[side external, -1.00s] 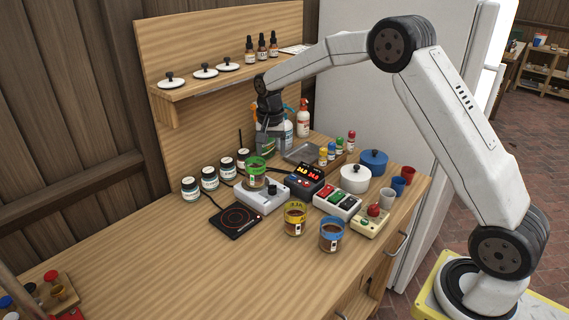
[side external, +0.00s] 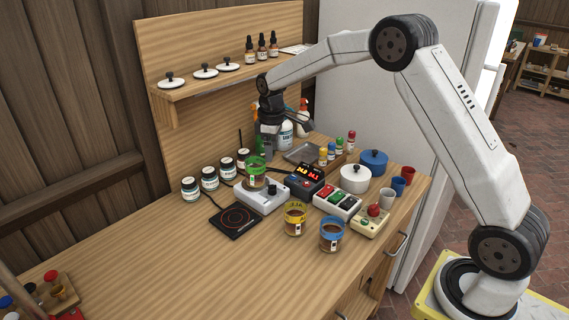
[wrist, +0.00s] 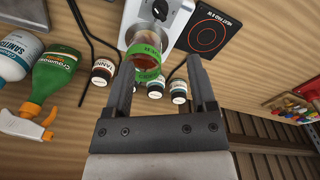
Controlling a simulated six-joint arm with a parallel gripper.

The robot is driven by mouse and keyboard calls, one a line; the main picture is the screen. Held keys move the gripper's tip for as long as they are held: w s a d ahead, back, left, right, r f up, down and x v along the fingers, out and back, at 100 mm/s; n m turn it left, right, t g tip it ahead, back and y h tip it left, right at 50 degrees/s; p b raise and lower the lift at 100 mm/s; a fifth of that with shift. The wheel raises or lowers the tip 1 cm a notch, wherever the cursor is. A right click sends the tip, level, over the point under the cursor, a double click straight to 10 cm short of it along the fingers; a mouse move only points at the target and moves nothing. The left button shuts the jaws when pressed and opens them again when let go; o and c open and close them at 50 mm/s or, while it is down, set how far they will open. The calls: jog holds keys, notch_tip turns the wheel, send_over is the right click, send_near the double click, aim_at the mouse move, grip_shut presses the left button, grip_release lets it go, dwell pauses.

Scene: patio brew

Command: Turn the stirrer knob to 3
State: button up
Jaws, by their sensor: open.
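The grey-white stirrer box (side external: 254,203) stands on the bench with its dark round knob (side external: 272,190) on the top right. In the wrist view the knob (wrist: 160,9) is at the top edge, partly cut off, and its setting cannot be read. A green-banded jar (side external: 255,172) with brown contents stands at the stirrer; in the wrist view the jar (wrist: 145,57) lies in line between the fingers, farther off. My gripper (side external: 286,131) is above the back of the bench, behind the stirrer and apart from the knob. Its fingers (wrist: 161,64) are open and empty.
Spray and sanitizer bottles (side external: 286,134) stand close by my gripper. Small dark jars (side external: 209,178) line the back. A black hotplate (side external: 236,221), a display box (side external: 306,180), and yellow-banded (side external: 294,219) and blue-banded (side external: 331,234) jars surround the stirrer.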

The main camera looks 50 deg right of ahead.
jog(key=n, duration=1.3)
send_over(272, 186)
jog(key=f, duration=0.5)
jog(key=shift+s+d, duration=0.1)
jog(key=shift+d, duration=0.1)
jog(key=shift+f, duration=0.15)
jog(key=shift+w+f, duration=0.2)
jog(key=shift+f, duration=3.6)
jog(key=shift+c, duration=0.2)
grip_shut()
